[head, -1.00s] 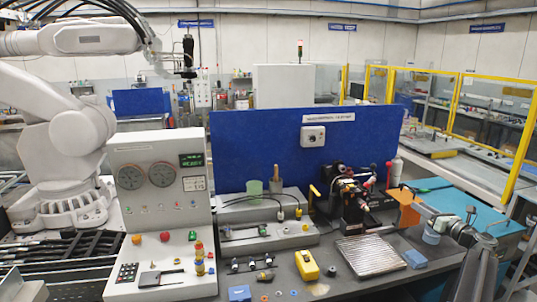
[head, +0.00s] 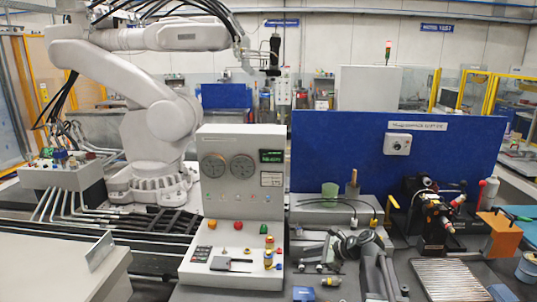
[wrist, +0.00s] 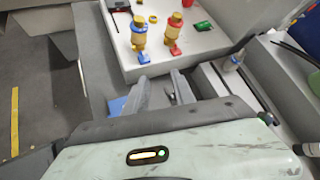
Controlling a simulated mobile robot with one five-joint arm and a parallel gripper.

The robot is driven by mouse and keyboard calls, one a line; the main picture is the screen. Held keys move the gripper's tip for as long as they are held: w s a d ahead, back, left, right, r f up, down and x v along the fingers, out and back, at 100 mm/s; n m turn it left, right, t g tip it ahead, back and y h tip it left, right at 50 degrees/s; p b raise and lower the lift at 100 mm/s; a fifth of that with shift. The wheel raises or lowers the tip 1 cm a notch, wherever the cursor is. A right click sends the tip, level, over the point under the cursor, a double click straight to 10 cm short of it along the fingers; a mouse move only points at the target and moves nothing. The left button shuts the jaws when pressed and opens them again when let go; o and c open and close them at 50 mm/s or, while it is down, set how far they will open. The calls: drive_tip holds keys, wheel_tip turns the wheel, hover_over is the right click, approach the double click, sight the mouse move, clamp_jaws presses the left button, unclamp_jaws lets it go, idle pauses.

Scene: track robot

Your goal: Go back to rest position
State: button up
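A blue piece (wrist: 118,105) lies on the bench beside the left finger. My arm hides part of the bench and some items on it.
The control panel (head: 240,185) with gauges stands mid-view. A blue board (head: 340,150) rises behind the bench. A ribbed metal tray (head: 450,282) and an orange block (head: 500,237) are at right. A large white robot arm (head: 160,110) stands at left, beside black rails.

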drive_tip(key=s+a+f+n+g, duration=0.1)
drive_tip(key=s+a+n, duration=0.1)
drive_tip(key=s, duration=0.1)
drive_tip(key=s+a+f+n+g+h, duration=0.1)
drive_tip(key=s+a+f+n, duration=0.1)
drive_tip(key=s+a, duration=0.1)
drive_tip(key=s+a+f+n+g+h, duration=0.1)
drive_tip(key=s+a+f+n, duration=0.1)
drive_tip(key=s+a+n, duration=0.1)
drive_tip(key=shift+f, duration=0.2)
drive_tip(key=s+d+f+n+g+h, duration=0.3)
drive_tip(key=s+d+n+h, duration=0.3)
drive_tip(key=s+d+n, duration=0.4)
drive_tip(key=s+f+n, duration=0.1)
drive_tip(key=n, duration=0.2)
drive_tip(key=shift+s+f+h, duration=0.15)
drive_tip(key=shift+f+h, duration=0.05)
drive_tip(key=shift+h, duration=0.2)
